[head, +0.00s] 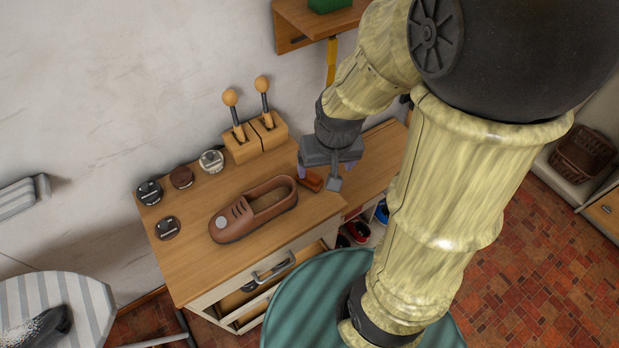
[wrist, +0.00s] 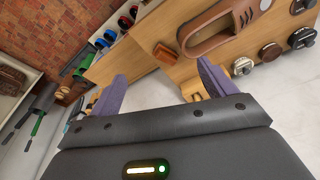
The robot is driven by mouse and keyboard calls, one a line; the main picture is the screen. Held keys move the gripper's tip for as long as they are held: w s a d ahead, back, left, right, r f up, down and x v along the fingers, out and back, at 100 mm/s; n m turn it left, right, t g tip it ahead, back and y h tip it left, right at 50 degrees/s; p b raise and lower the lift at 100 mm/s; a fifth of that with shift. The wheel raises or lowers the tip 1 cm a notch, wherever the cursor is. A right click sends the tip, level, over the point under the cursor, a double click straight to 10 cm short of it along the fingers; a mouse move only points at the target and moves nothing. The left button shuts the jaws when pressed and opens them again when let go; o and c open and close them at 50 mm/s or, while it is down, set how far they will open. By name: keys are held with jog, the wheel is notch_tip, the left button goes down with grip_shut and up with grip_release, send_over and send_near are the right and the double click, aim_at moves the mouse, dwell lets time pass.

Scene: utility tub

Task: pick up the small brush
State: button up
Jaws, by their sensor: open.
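A small orange-brown block (head: 311,180) lies on the wooden cabinet top near its right end. It looks like the small brush, but I cannot make out bristles. It also shows in the wrist view (wrist: 163,53), ahead of my gripper and between the lines of its two purple fingers. My gripper (head: 330,165) is above the right end of the cabinet top, close to the brush in the head view. In the wrist view my gripper (wrist: 162,72) has its fingers wide apart with nothing between them. The brush appears apart from both fingers.
A brown shoe (head: 252,209) lies left of the brush. Several round tins (head: 181,177) and two wooden stands with knobbed handles (head: 255,137) stand behind. An open drawer (head: 262,283) is at the front. A teal striped round surface (head: 310,305) is below.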

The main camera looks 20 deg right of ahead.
jog(key=shift+o, duration=0.8)
jog(key=w+f+m+g+p, duration=0.1)
jog(key=w+f+m+p, duration=0.1)
jog(key=w+m, duration=0.3)
jog(key=w+p, duration=0.1)
jog(key=w, duration=0.1)
jog(key=shift+w+g, duration=0.3)
jog(key=m+p, duration=0.3)
jog(key=m, duration=0.1)
send_over(309, 173)
notch_tip(309, 173, down, 4)
jog(key=shift+f+g+b, duration=0.25)
jog(key=shift+g+b, duration=0.05)
jog(key=shift+g, duration=0.1)
notch_tip(309, 173, down, 12)
jog(key=shift+f+p, duration=0.1)
jog(key=shift+p, duration=0.7)
